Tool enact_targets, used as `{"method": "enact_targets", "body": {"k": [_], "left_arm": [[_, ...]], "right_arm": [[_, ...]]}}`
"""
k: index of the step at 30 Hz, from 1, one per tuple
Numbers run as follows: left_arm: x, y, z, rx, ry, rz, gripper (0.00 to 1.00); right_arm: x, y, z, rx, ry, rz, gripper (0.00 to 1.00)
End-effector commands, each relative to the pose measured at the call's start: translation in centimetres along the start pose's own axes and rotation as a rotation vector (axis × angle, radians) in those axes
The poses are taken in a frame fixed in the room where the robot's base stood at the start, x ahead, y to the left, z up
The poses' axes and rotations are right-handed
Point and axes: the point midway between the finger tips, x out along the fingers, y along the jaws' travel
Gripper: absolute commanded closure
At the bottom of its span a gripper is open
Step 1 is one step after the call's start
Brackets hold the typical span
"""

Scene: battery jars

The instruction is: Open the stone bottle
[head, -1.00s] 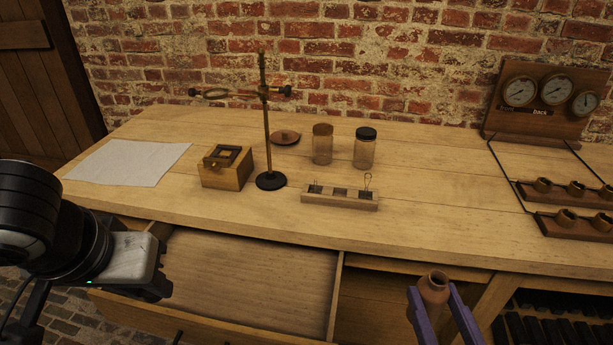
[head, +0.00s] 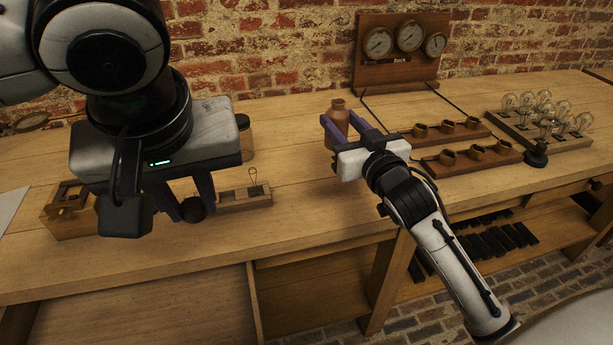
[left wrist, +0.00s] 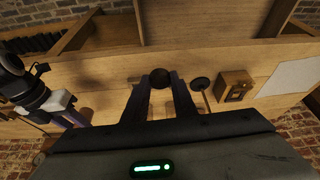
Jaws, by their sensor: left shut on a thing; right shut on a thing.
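The stone bottle (head: 338,115) is small, reddish brown and narrow-necked. It is upright between the purple fingers of my right gripper (head: 334,130), which is shut on it over the bench top. I cannot tell whether its base touches the wood. My left gripper (head: 192,207) is over the front of the bench, left of the bottle and well apart from it. It is shut on a small dark round thing (head: 193,210), perhaps a stopper. That thing also shows between the fingertips in the left wrist view (left wrist: 160,78).
A wooden block with wire loops (head: 245,197) is right beside my left gripper. A wooden box (head: 66,212) stands at left. My left arm hides much of the left bench. Right of the bottle are cup racks (head: 468,156), gauges (head: 408,42) and a bulb board (head: 540,125).

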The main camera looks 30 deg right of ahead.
Motion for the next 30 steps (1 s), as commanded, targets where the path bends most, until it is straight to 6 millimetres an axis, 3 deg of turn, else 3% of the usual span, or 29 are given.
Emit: {"method": "enact_targets", "body": {"k": [2,9,16,21,30], "left_arm": [[0.1,0.5,0.2,0.003,-0.001,-0.001,1.0],[1.0,0.6,0.6,0.004,-0.001,-0.001,1.0],[1.4,0.6,0.7,0.004,-0.001,-0.001,1.0],[2.0,0.6,0.9,0.004,-0.001,-0.001,1.0],[1.9,0.6,0.9,0.004,-0.001,-0.001,1.0]], "right_arm": [[0.4,0.4,0.5,0.003,-0.001,0.006,1.0],[0.4,0.4,4.8,0.004,-0.002,0.006,1.0],[0.4,0.4,6.6,0.002,-0.001,0.006,1.0],[0.4,0.4,9.1,0.002,-0.001,0.007,1.0],[0.4,0.3,9.4,0.001,0.002,0.005,1.0]]}}
